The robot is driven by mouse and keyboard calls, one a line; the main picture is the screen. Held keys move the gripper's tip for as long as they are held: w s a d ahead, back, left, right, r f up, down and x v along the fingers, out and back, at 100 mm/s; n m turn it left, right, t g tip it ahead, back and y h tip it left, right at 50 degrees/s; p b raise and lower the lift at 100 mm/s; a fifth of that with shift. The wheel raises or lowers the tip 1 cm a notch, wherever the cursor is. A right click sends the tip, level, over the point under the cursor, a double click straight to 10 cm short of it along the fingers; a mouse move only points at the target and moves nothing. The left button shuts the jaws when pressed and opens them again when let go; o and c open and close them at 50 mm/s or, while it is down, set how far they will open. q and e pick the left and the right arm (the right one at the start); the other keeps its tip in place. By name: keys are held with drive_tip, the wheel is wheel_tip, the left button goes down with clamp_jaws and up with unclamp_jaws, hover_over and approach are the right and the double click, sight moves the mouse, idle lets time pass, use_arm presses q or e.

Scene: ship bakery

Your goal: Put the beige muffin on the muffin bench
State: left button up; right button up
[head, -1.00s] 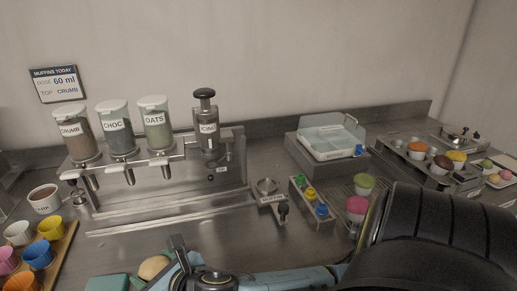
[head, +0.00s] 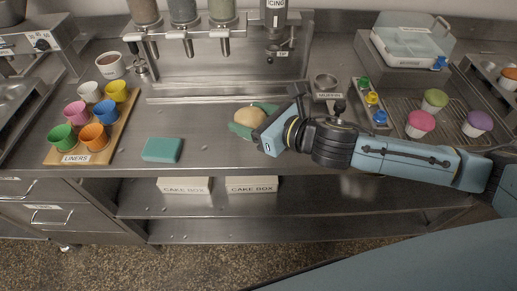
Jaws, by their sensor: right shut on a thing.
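The beige muffin (head: 250,117) shows as a rounded beige top in the middle of the head view, above the front part of the steel counter. Green shapes show beside it at lower left and upper right; I cannot tell what they are. My right gripper (head: 262,121) comes in from the right and is shut on the muffin. The gripper body hides part of its right side. Whether the muffin touches the counter is unclear. A small stand labelled MUFFIN (head: 328,97), with a round metal holder, stands to the right and behind. My left gripper is out of view.
A wooden board (head: 111,139) with coloured liners stands at left, and a teal block (head: 162,150) lies nearer the muffin. Buttons (head: 372,99) and a wire rack (head: 452,122) with several iced muffins are at right. Dispensers (head: 183,20) stand behind.

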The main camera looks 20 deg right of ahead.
sight(258, 124)
drive_tip(key=shift+w+r+n+g+y, duration=0.3)
drive_tip(key=shift+w+n+y, duration=0.05)
drive_tip(key=shift+n+y, duration=0.4)
drive_tip(key=shift+w+d+r+n+g+y+b, duration=0.1)
drive_tip(key=shift+d+r+n+g+y+b, duration=0.1)
drive_tip(key=shift+n+g+y+b, duration=0.3)
drive_tip(key=shift+w+d+r+n+g+y, duration=0.1)
drive_tip(key=shift+d+r+n+g+y, duration=0.2)
drive_tip(key=shift+d+r+n+y, duration=0.45)
drive_tip(key=shift+m, duration=0.3)
wheel_tip(258, 124, down, 6)
drive_tip(key=shift+r+b, duration=0.1)
drive_tip(key=shift+b, duration=0.9)
wheel_tip(258, 124, down, 4)
drive_tip(key=shift+a+r+b, duration=0.1)
drive_tip(key=shift+b, duration=0.3)
drive_tip(key=shift+f, duration=0.4)
drive_tip(key=o, duration=0.8)
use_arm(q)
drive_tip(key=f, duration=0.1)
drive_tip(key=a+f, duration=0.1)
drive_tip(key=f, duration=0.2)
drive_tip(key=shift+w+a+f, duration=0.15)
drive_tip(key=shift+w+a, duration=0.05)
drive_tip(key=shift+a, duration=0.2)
